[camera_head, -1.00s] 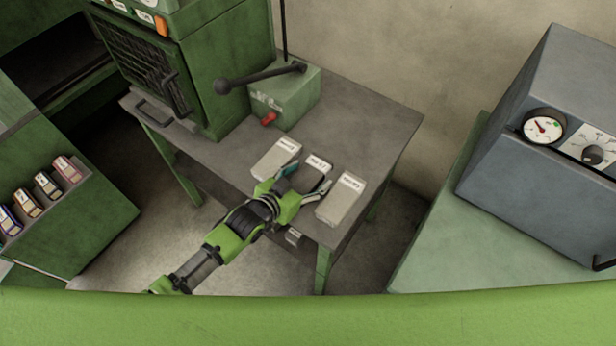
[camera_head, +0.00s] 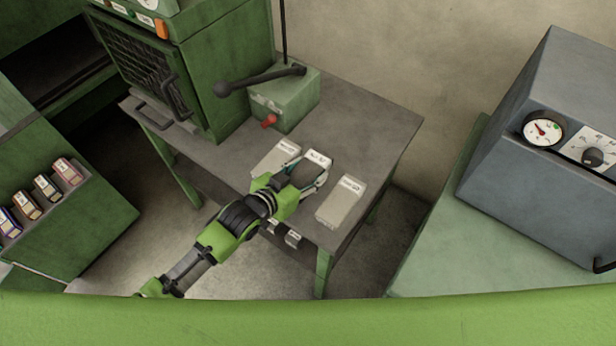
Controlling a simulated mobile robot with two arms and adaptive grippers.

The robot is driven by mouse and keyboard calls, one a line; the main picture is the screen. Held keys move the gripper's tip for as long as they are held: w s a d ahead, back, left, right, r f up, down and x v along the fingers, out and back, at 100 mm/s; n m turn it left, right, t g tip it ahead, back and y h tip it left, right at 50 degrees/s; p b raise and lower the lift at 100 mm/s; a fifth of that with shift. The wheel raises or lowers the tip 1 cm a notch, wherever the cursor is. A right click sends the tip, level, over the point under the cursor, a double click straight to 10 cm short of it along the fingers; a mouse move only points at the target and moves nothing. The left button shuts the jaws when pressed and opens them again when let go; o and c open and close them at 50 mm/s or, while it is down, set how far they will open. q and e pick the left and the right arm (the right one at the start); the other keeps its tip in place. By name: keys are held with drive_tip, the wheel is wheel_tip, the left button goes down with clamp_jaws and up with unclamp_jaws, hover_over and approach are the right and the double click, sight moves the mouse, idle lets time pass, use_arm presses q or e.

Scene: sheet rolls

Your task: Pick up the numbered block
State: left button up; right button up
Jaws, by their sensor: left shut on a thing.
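Three pale grey blocks with white labels stand on the grey table (camera_head: 375,125), near its front right corner. The middle block (camera_head: 318,158) is between the fingers of my left gripper (camera_head: 310,171), which is shut on it. The label on its far end shows; the hand hides its near part. I cannot tell whether it is clear of the table. The left block (camera_head: 268,160) is just left of the fingers, and the right block (camera_head: 342,204) stands apart to the right. The labels are too small to read surely. My right gripper is not in view.
A green box with a red knob and black lever (camera_head: 284,100) stands behind the blocks. A green oven-like machine (camera_head: 205,70) is at the back left. A grey cabinet with a gauge (camera_head: 535,105) is at the right. The table's back right is clear.

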sight(293, 182)
use_arm(q)
drive_tip(key=s+a+r, duration=0.2)
drive_tip(key=r, duration=0.1)
drive_tip(key=s+a+r, duration=0.1)
drive_tip(key=r, duration=0.1)
drive_tip(key=shift+s+a+r, duration=0.15)
drive_tip(key=shift+a, duration=0.1)
drive_tip(key=w+a+b+v, duration=0.1)
drive_tip(key=b+v, duration=0.1)
drive_tip(key=v, duration=0.7)
drive_tip(key=shift+s+a, duration=0.3)
drive_tip(key=shift+a, duration=0.15)
